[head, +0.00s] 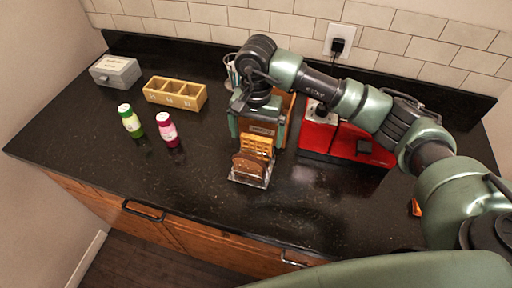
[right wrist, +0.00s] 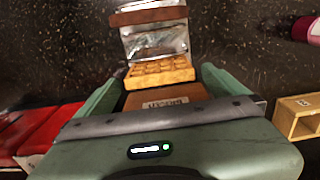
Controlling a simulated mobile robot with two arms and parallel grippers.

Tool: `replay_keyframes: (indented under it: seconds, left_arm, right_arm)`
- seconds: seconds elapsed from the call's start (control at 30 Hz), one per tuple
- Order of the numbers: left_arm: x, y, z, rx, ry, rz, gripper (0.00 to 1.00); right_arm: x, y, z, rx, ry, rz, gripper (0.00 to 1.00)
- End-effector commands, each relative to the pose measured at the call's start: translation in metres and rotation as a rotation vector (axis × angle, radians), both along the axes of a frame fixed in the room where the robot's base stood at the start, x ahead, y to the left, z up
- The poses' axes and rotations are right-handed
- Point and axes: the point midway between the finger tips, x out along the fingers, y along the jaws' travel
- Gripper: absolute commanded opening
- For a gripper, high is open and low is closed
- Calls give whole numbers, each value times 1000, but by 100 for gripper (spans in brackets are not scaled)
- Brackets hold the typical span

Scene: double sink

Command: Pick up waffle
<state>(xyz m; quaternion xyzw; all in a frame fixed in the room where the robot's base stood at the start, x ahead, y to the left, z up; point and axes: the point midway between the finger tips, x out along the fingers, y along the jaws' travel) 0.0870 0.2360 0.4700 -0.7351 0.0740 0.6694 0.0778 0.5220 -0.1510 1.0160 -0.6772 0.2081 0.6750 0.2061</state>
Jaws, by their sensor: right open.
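The golden waffle (head: 258,146) stands upright in a small clear rack (head: 238,180) on the black counter, behind a brown bread slice (head: 249,167). My right gripper (head: 258,136) is just behind and above the waffle, open, with its green fingers apart on either side. In the right wrist view, the waffle (right wrist: 160,70) shows at the mouth of the open fingers, its top edge toward me. Its lower part is hidden by the rack and bread. A brown labelled surface (right wrist: 165,102) sits between the fingers. My left gripper is not in view.
A red appliance (head: 318,138) stands right of the gripper. Pink (head: 167,130) and green-white (head: 130,121) bottles, a yellow divided box (head: 175,93) and a grey box (head: 115,71) are on the left. An orange-brown item (head: 415,207) lies far right. The front counter is clear.

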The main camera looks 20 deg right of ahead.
Motion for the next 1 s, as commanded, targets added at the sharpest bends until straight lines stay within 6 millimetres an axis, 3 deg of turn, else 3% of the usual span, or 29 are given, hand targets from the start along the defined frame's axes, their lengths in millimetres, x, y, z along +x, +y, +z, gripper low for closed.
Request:
replay_keyframes:
  seconds: [0.3, 0.5, 0.7, 0.73, 0.87, 0.9, 1.0]
  left_arm:
    - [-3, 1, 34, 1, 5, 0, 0]
    - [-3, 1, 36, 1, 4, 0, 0]
    - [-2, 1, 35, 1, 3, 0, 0]
    - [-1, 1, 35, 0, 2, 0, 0]
    - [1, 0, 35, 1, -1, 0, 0]
    - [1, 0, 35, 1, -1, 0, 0]
    - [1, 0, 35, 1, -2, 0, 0]
  right_arm:
    - [-7, 3, -38, 1, 7, 1, 100]
    - [-5, 2, -60, 1, 2, 0, 100]
    - [-4, 3, -62, 1, 0, 0, 100]
    - [-4, 3, -62, 1, 0, 0, 97]
    - [-4, 3, -61, 1, 0, 0, 61]
    - [-4, 3, -61, 1, 0, 0, 57]
    - [-4, 3, -61, 1, 0, 0, 57]
